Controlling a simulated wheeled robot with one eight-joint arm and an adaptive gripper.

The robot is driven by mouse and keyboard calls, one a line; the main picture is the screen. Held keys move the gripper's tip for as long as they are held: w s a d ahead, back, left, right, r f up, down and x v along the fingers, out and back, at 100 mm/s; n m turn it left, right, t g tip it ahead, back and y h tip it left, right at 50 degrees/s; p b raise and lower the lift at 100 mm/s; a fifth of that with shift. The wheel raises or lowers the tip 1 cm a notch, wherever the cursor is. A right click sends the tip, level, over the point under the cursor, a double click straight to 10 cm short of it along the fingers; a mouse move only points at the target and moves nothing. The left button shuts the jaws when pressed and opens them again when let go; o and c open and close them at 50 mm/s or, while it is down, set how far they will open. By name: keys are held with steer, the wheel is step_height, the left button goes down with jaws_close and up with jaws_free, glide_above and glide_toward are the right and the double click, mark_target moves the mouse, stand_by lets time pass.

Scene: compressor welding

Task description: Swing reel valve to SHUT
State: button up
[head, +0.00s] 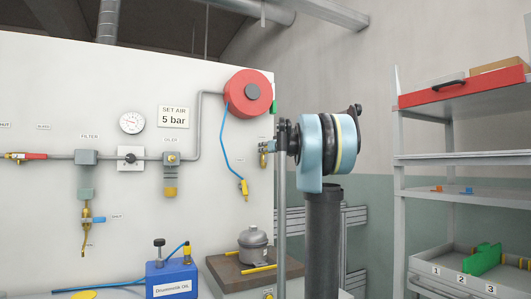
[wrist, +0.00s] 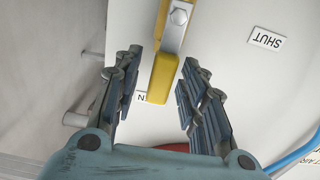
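The reel valve's yellow handle (wrist: 161,80) hangs down from the top middle of the wrist view, with a grey bolted strip on it. My gripper (wrist: 161,62) is open, one finger on each side of the handle, with a visible gap on both sides. An upside-down SHUT label (wrist: 266,40) is on the white panel to the right. Another label (wrist: 141,97), showing only an N, is partly hidden near the handle's free end. In the head view the reel valve (head: 264,147) is small, below the red hose reel (head: 246,95), and my arm stands just to its right.
The white panel (head: 60,110) stands close behind the valve. A blue hose (head: 229,150) hangs from the reel to the left of the valve. Below are a compressor part (head: 252,241) on a brown board and a blue oil can (head: 170,279). A shelf rack (head: 460,156) stands at right.

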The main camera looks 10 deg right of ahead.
steer(key=shift+w+a, duration=0.1)
steer(key=shift+w, duration=0.1)
jaws_close()
